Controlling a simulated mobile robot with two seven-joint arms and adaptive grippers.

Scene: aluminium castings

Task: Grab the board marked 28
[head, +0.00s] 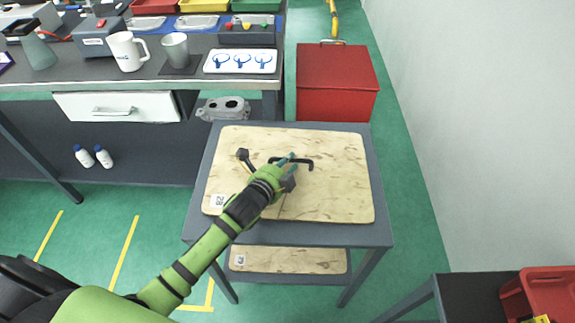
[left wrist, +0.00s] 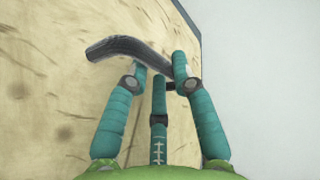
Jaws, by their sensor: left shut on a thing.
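The board marked 28 (head: 340,185) is a pale wooden panel lying on the top of a grey cart. Its white 28 label (head: 219,202) is at the front left corner. A black bar handle (head: 305,163) stands near the middle of the board. My left gripper (head: 288,159) reaches over the board and is shut on this handle. In the left wrist view the teal fingers (left wrist: 160,72) close on the dark handle (left wrist: 128,47), with the board (left wrist: 50,110) behind. My right gripper is not in view.
The grey cart (head: 384,225) has a lower shelf with another labelled board (head: 290,260). A red box (head: 337,85) stands behind the cart. A workbench (head: 190,73) with mugs is at the back left. A white wall (head: 480,120) is to the right. Green floor lies around the cart.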

